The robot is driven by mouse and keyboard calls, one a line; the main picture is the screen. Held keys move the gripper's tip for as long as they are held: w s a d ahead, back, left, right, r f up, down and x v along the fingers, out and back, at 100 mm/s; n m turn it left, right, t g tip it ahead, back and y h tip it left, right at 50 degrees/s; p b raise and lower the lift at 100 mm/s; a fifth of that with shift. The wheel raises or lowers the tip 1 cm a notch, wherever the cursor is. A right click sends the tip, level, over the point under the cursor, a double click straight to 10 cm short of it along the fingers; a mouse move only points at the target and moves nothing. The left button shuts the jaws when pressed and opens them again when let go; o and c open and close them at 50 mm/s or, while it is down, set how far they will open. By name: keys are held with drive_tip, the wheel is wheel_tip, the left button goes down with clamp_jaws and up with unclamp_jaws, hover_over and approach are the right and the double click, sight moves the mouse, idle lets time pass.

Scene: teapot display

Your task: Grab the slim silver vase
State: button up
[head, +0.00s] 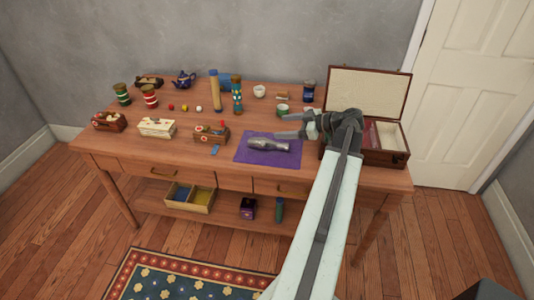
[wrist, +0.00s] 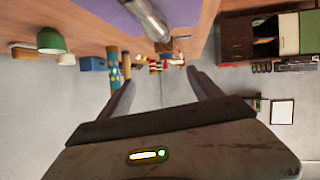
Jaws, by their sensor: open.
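The slim silver vase (head: 268,144) lies on its side on a purple cloth (head: 244,158) near the front of the wooden table. It also shows at the top of the wrist view (wrist: 149,18), beyond the fingertips and on the cloth (wrist: 103,14). My gripper (head: 281,126) reaches in from the right, with its fingers pointing left. In the head view its fingertips appear just above the vase. In the wrist view my gripper (wrist: 158,85) is open and empty, with a wide gap between its fingers. How high it is above the table is hard to tell.
An open wooden box (head: 384,159) stands at the right, close to my arm. A patterned cylinder (head: 237,97) and a tan cylinder (head: 215,93) stand behind the cloth. A small green cup (head: 282,110) is near my fingers. A brown box (head: 211,134) sits left of the cloth.

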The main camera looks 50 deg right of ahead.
drive_tip(key=b, duration=0.8)
approach(271, 144)
drive_tip(key=x, duration=0.4)
drive_tip(key=shift+d+f, duration=0.1)
drive_tip(key=shift+f, duration=0.05)
drive_tip(key=shift+b+x, duration=0.5)
drive_tip(key=shift+x, duration=0.6)
drive_tip(key=shift+w, duration=0.2)
drive_tip(key=b+x, duration=0.1)
drive_tip(key=x, duration=0.4)
drive_tip(key=shift+b, duration=0.4)
clamp_jaws()
